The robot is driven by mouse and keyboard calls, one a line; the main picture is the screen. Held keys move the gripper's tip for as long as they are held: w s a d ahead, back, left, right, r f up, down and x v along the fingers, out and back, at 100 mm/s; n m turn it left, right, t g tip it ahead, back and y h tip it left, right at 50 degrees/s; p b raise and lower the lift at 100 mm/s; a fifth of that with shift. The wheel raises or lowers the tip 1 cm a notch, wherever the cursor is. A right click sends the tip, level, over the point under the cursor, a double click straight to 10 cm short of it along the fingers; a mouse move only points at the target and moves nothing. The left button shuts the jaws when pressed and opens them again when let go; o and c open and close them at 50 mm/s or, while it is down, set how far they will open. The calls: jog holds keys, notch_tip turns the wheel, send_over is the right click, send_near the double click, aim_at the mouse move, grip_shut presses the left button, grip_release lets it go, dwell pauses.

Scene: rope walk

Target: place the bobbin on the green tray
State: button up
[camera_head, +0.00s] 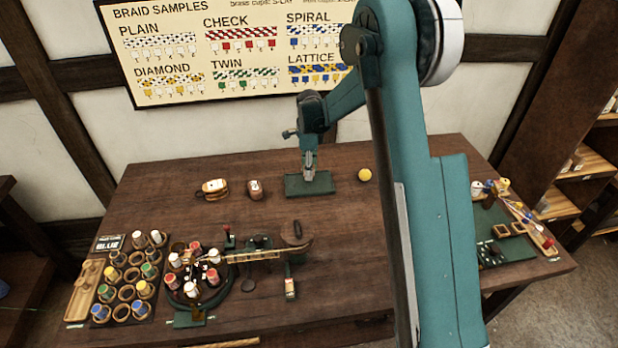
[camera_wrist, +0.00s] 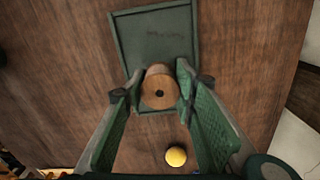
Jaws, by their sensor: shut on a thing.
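The bobbin (camera_wrist: 159,88) shows in the wrist view as a round wooden end with a dark centre hole. My gripper (camera_wrist: 160,90) has its green pads on either side of it and is shut on it. The green tray (camera_wrist: 153,32) is a flat square with a low rim, and the bobbin is over its near edge in that view. Whether the bobbin touches the tray cannot be told. In the head view my gripper (camera_head: 309,173) points down over the green tray (camera_head: 325,186). The bobbin is too small to make out clearly there.
A braiding stand (camera_head: 200,280) and bobbin rack (camera_head: 125,285) fill the front left.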

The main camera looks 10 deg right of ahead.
jog(key=shift+f, duration=1.85)
jog(key=shift+f+b, duration=0.2)
jog(key=shift+b, duration=0.15)
jog(key=o, duration=0.9)
jog(key=shift+r, duration=0.2)
notch_tip(320, 180, up, 12)
jog(key=shift+w+p, duration=0.1)
jog(key=shift+p, duration=0.7)
